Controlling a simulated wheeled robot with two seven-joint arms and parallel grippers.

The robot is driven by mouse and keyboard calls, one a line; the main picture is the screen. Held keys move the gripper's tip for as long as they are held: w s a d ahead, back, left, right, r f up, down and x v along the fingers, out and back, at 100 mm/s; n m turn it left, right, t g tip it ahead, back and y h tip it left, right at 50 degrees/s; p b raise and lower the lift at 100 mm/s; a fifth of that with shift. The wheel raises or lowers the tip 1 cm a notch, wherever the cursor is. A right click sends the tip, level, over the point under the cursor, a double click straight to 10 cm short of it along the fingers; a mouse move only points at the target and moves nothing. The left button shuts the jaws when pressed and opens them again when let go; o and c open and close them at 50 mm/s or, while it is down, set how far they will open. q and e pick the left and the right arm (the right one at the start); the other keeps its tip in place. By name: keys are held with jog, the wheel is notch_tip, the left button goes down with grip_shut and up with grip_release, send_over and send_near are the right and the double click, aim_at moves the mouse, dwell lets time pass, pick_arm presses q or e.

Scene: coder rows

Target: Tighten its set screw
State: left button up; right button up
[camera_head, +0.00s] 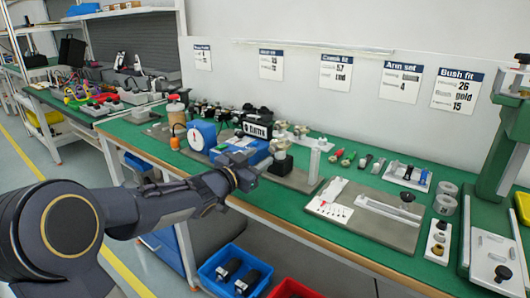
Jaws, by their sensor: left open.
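My left gripper (248,172) is open at the front edge of the green bench, by the blue box, and looks empty. A small metal-and-black unit (281,156) stands on a grey plate (298,178) just right of the gripper. I cannot tell whether they touch. Several small hand tools with red, green and black handles (348,158) lie on the bench right of the plate. A white card with small pins or screws (330,207) lies on a grey mat (375,220). No set screw can be made out at this size. My right gripper is out of view.
A dial scale (201,135) and a blue box (240,150) stand behind my left arm. A green press (502,140) stands at the right end. Blue (235,270) and red (294,289) bins sit below the bench. Labelled cards (342,72) hang on the wall.

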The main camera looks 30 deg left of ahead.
pick_arm(q)
jog(key=shift+s+a, duration=0.1)
jog(key=shift+s, duration=1.55)
jog(key=s+d+f+n+g+h, duration=0.1)
jog(key=s+d+f+n+g, duration=0.1)
jog(key=s+d+f+g, duration=0.5)
jog(key=s+d+f+n+g+h, duration=0.1)
jog(key=s+d+f, duration=0.3)
jog(key=s, duration=0.8)
jog(key=s+d+f+n+g, duration=0.2)
jog(key=s+d+f+g, duration=0.15)
jog(key=s+d, duration=0.45)
notch_tip(320, 180, up, 25)
jog(key=s+a+p, duration=0.1)
jog(key=p, duration=2.4)
jog(key=shift+a+r+g, duration=0.15)
jog(key=shift+a+g, duration=0.1)
jog(key=shift+g, duration=0.2)
